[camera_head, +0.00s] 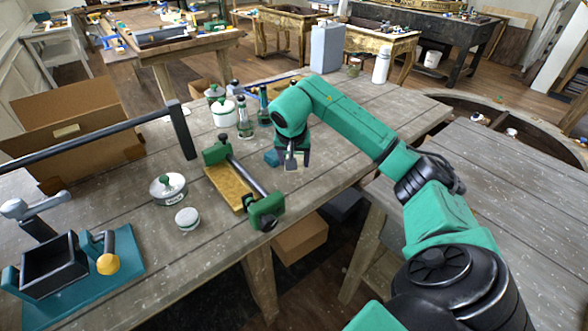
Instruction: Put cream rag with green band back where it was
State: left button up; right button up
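I cannot make out a cream rag with a green band anywhere in the head view; it may be hidden or too small to tell. My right arm comes in from the right, and its gripper (292,158) points down over the workbench (340,115) near its front edge. The fingertips are small and partly covered by the wrist, so I cannot tell whether they are open or hold something. A small teal thing (271,158) lies just left of the fingers. My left gripper is not in view.
A green clamp with a bar (248,178) and a yellow board (226,188) lie left of my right gripper. A grey can (326,47) stands at the back.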

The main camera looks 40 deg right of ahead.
notch_tip(320, 180, down, 3)
jog(key=shift+s+r+p, duration=0.1)
jog(key=shift+s+p, duration=0.05)
jog(key=shift+p, duration=0.15)
jog(key=shift+f, duration=0.45)
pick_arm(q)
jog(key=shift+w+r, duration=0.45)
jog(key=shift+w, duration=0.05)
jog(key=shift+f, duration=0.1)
pick_arm(e)
jog(key=shift+f, duration=0.15)
jog(key=o, duration=1.2)
pick_arm(q)
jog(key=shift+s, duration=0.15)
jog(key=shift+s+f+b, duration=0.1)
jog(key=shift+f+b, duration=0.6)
jog(key=shift+b, duration=0.1)
pick_arm(e)
jog(key=v, duration=1.2)
